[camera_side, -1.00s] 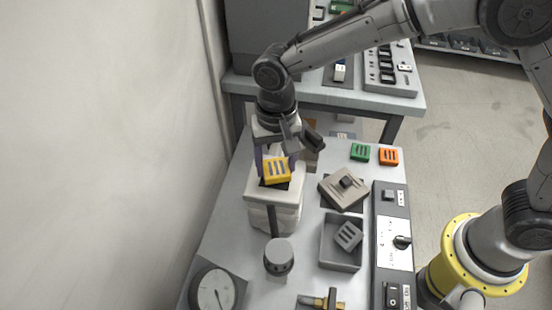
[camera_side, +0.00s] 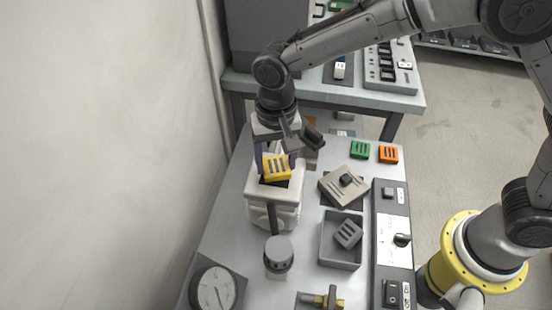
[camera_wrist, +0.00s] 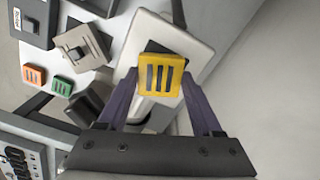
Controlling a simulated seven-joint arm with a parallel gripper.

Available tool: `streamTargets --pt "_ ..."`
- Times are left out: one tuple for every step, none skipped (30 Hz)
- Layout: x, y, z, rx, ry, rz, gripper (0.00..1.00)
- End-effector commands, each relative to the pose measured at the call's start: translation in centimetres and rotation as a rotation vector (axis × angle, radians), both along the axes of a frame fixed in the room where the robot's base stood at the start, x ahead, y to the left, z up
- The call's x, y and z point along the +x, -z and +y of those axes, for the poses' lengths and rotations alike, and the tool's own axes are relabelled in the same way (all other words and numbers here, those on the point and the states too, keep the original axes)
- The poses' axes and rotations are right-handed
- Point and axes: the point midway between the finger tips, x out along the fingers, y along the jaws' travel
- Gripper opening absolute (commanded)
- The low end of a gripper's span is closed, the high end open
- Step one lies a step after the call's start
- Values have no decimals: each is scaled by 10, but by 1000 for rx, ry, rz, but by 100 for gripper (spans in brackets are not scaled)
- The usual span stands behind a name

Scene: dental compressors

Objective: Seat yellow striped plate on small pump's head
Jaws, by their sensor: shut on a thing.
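The yellow striped plate (camera_side: 276,167) is tilted in the side view, with dark slots on its face. My gripper (camera_side: 274,160) is shut on it; in the wrist view the plate (camera_wrist: 161,75) sits between the two purple fingertips (camera_wrist: 163,88). The small pump (camera_side: 274,205) is a pale, cream block with a dark recess in its top head. The plate is over this recess, its lower edge close to the rim. The pump head also shows in the wrist view (camera_wrist: 189,42), with part of the dark recess visible behind the plate. I cannot tell whether plate and head touch.
A green slotted plate (camera_side: 360,151) and an orange one (camera_side: 388,155) lie at the back right. A beige block with a knob (camera_side: 344,187) and a grey tray (camera_side: 341,262) holding a grey slotted plate (camera_side: 348,234) stand right of the pump.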

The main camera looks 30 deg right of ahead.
Motion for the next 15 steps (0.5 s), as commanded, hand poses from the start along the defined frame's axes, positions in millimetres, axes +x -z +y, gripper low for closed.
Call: streamTargets --pt "0 0 0 1 0 -1 4" --pt "0 0 0 1 0 -1 4" --pt "0 0 0 1 0 -1 4" --pt "0 0 0 1 0 -1 4" --pt "0 0 0 1 0 -1 4" --pt "0 1 0 1 0 0 4" --pt "0 1 0 1 0 0 4" --pt "0 2 0 1 0 0 4" --pt "0 2 0 0 0 0 4" --pt "0 3 0 0 0 0 4" --pt "0 4 0 0 0 0 4" --pt "0 4 0 0 0 0 4" --pt "0 5 0 0 0 0 4" --pt "0 6 0 0 0 0 4" --pt "0 6 0 0 0 0 4"
